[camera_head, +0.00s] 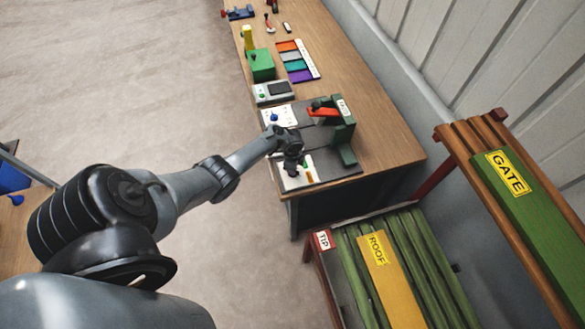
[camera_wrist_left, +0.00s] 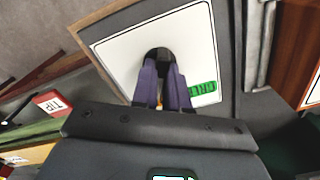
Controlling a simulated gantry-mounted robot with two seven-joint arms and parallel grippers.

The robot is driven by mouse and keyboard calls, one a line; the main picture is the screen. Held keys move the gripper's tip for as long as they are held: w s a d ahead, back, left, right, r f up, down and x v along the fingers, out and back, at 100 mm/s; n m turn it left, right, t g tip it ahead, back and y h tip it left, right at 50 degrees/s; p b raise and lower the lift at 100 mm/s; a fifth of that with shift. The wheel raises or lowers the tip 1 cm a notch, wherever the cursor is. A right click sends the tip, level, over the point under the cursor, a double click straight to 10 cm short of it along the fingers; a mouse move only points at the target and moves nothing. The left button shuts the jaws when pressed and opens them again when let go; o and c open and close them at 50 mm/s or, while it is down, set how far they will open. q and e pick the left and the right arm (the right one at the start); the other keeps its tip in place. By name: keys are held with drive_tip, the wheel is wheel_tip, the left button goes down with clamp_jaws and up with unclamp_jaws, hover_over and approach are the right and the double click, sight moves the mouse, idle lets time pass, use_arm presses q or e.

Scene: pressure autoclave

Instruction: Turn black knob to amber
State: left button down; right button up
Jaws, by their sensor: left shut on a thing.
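The black knob (camera_wrist_left: 158,55) sits on a white panel (camera_wrist_left: 120,52) in the left wrist view. My left gripper (camera_wrist_left: 160,68) is shut on it, with its two dark purple fingers pressed around the knob. A green label (camera_wrist_left: 202,88) is on the panel to the right of the fingers. A small bit of amber shows low between the fingers; most of it is hidden. In the head view, my left gripper (camera_head: 291,168) is over the white panel (camera_head: 297,183) near the table's front end and hides the knob. My right gripper is not in view.
A green frame with a red handle (camera_head: 322,112) stands just beyond the panel. A second white panel with a blue knob (camera_head: 274,117) is behind it. A grey device (camera_head: 273,92) and green block (camera_head: 261,66) stand farther back. Slatted racks (camera_head: 405,255) fill the lower right.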

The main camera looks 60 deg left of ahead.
use_arm(q)
drive_tip(key=shift+m, duration=0.5)
drive_tip(key=c, duration=1.1)
unclamp_jaws()
drive_tip(key=shift+c, duration=0.2)
drive_tip(key=shift+r, duration=0.55)
wheel_tip(320, 180, up, 10)
drive_tip(key=p, duration=0.3)
drive_tip(key=shift+p, duration=0.35)
drive_tip(key=shift+f, duration=0.2)
